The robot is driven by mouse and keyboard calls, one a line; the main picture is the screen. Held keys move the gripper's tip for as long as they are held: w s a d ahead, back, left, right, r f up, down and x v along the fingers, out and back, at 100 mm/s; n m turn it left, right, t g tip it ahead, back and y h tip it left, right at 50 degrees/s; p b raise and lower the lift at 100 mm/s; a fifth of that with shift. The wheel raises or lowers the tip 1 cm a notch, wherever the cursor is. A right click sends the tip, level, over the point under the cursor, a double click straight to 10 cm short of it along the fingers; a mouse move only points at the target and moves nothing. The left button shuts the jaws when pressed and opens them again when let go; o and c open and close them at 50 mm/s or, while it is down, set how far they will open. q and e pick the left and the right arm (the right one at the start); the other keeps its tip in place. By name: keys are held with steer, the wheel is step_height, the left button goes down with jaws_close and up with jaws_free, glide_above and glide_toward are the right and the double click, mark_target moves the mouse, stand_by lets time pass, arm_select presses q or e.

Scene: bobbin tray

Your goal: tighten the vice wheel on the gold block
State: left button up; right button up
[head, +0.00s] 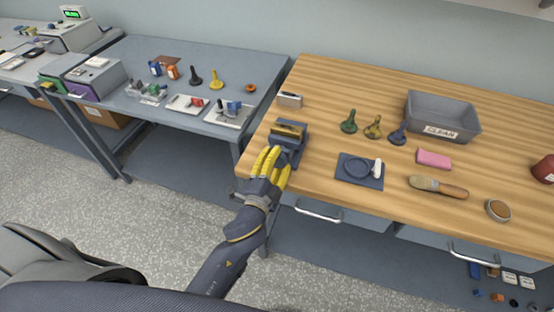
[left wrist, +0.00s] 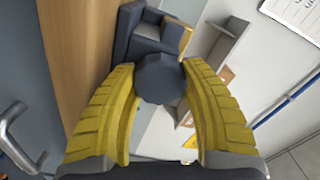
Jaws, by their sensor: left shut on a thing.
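The grey-blue vice (head: 294,143) stands at the left edge of the wooden bench, with the gold block (head: 289,130) between its jaws. In the left wrist view, the vice body (left wrist: 130,28) is beyond the dark faceted vice wheel (left wrist: 160,79), and a gold edge of the block (left wrist: 186,40) shows beside it. My left gripper (head: 276,155) has yellow fingers and is at the front of the vice. In the left wrist view, its fingers (left wrist: 160,88) are shut on the wheel, one on each side. My right gripper is not in view.
On the wooden bench (head: 330,80) are a small metal-coloured box (head: 290,99), several coloured bobbin-like pieces (head: 373,128), a dark mat (head: 351,180), a grey CLEAN bin (head: 443,113), a pink block (head: 434,158) and a brush (head: 438,187). A grey table (head: 135,55) stands left, across a gap.

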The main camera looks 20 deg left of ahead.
arm_select(q)
steer(key=shift+m, duration=1.9)
steer(key=o, duration=1.3)
steer(key=shift+s+f, duration=0.1)
steer(key=s, duration=0.7)
steer(key=shift+s, duration=0.35)
steer(key=shift+a, duration=0.1)
